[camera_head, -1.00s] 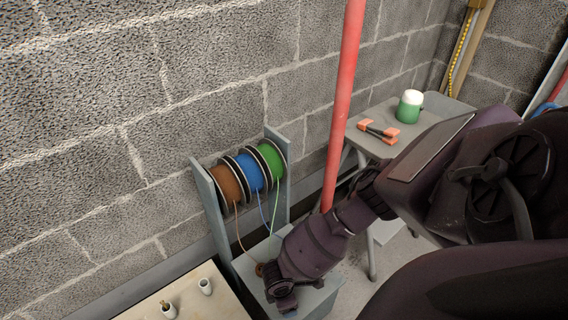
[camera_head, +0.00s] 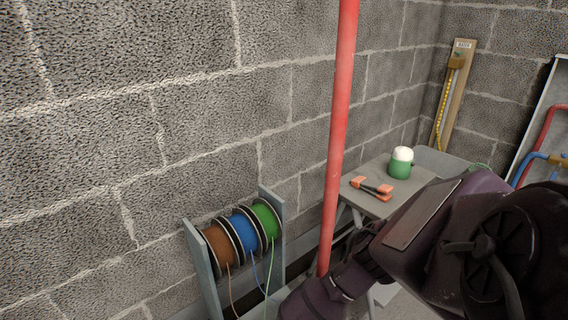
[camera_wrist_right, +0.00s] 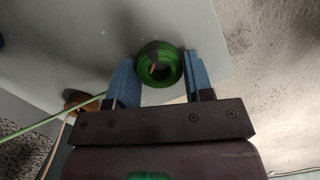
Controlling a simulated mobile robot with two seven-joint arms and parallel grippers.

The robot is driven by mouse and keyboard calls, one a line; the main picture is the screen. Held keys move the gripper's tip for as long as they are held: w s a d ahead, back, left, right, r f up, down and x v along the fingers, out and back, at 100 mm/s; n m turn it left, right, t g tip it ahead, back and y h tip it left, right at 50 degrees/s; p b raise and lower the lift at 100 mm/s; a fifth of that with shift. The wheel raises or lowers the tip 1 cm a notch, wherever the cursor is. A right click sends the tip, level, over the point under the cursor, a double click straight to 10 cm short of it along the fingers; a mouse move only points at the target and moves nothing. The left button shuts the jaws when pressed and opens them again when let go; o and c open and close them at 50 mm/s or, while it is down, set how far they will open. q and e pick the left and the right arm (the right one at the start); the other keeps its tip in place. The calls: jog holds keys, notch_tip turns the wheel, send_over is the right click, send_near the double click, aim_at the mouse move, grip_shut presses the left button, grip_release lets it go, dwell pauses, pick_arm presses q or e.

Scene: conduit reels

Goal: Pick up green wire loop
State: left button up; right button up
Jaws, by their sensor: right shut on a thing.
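The green wire loop (camera_wrist_right: 158,82) is a small coil between the two blue fingers of my right gripper (camera_wrist_right: 159,85) in the right wrist view. The fingers are shut on its sides. A pale grey surface lies behind it. A green wire (camera_wrist_right: 65,117) runs off to the left; it also hangs from the green reel (camera_head: 265,219) in the head view. In the head view my right arm comes in from the right, and its gripper and the loop are below the picture's lower edge. My left gripper shows in neither view.
Blue (camera_head: 243,236) and brown (camera_head: 220,247) reels share the grey rack (camera_head: 201,268) with the green one. A red vertical pipe (camera_head: 338,130) stands right of it. A small table (camera_head: 405,196) behind my arm bears an orange-handled tool (camera_head: 371,187) and a green-and-white container (camera_head: 400,166).

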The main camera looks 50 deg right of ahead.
pick_arm(q)
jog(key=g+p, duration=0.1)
jog(key=p, duration=0.3)
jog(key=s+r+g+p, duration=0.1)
jog(key=p, duration=0.3)
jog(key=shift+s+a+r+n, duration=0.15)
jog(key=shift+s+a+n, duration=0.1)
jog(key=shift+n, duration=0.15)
pick_arm(e)
notch_tip(320, 180, up, 20)
